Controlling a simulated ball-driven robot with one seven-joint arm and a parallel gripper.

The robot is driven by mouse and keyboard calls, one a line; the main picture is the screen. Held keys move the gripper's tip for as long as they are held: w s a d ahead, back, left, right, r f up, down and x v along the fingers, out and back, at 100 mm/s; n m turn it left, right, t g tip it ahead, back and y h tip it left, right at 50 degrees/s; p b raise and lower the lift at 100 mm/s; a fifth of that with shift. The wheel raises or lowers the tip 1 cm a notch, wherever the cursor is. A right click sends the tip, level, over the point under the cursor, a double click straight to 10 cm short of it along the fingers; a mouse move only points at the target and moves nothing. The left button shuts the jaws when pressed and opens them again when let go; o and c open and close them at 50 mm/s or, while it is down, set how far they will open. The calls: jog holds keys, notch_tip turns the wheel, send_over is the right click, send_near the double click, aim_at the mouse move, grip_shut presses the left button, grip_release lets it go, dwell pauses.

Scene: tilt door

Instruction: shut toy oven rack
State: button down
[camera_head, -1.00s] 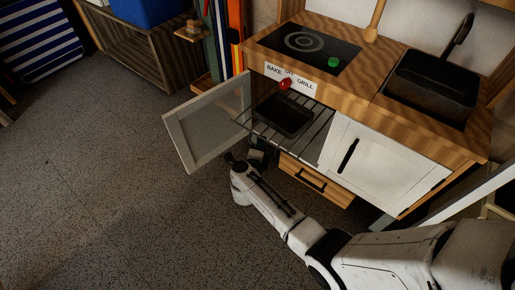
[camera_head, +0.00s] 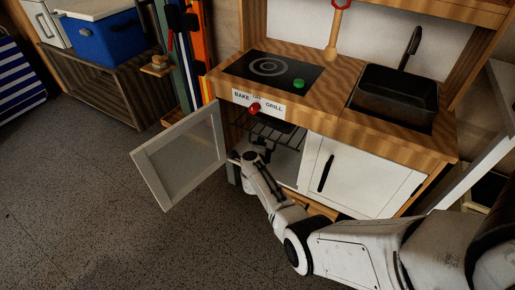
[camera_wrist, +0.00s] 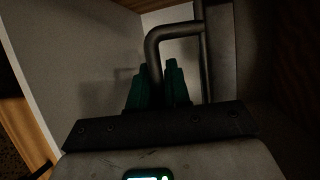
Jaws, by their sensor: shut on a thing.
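The toy oven rack (camera_head: 262,128), made of dark metal bars, sits inside the oven opening under the control panel, mostly back within the cabinet. Part of it is hidden by shadow and my arm. In the wrist view a dark bent bar of the rack (camera_wrist: 178,33) runs down between my green fingertips. My gripper (camera_wrist: 157,85) is shut on this bar. In the head view my gripper (camera_head: 262,148) is at the oven's front opening, just below the rack.
The oven's white-framed glass door (camera_head: 185,153) stands swung open to the left. A white cabinet door (camera_head: 365,175) is to the right. A red knob (camera_head: 254,109) sits on the front panel. The wrist view shows a pale inner wall (camera_wrist: 75,60) close on the left. Open floor lies at left.

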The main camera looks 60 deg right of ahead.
jog(key=c, duration=1.2)
grip_release()
jog(key=shift+o, duration=0.2)
jog(key=shift+a, duration=0.1)
jog(key=p+v, duration=0.6)
jog(key=v, duration=0.4)
jog(key=shift+a, duration=0.35)
jog(key=shift+s+r, duration=0.1)
